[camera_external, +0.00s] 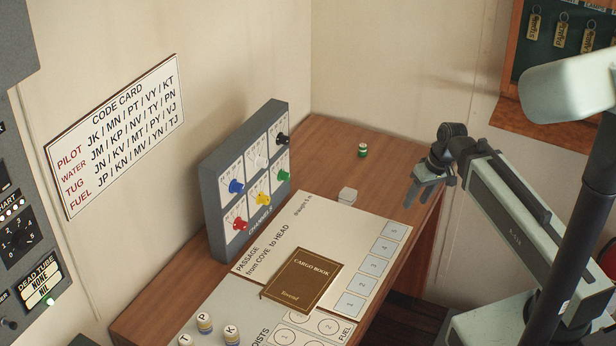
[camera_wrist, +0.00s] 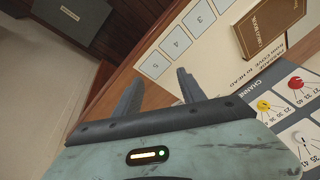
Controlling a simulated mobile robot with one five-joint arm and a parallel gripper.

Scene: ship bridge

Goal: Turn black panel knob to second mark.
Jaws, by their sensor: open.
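The grey channel panel (camera_external: 213,190) stands upright on the wooden desk in the external view, with coloured knobs on its face. The black knob (camera_external: 282,139) is at the panel's upper right; its pointer against the marks is too small to read. My gripper (camera_external: 428,186) is open and empty, to the right of the panel and apart from it, near the desk's right edge. In the wrist view my gripper's two fingers (camera_wrist: 158,90) are spread with nothing between them. The panel's lower part shows at right there, with a red knob (camera_wrist: 296,82) and a yellow knob (camera_wrist: 263,105); the black knob is not in that view.
Several lettered pieces (camera_external: 205,323) stand at front. The desk between panel and cube looks clear.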

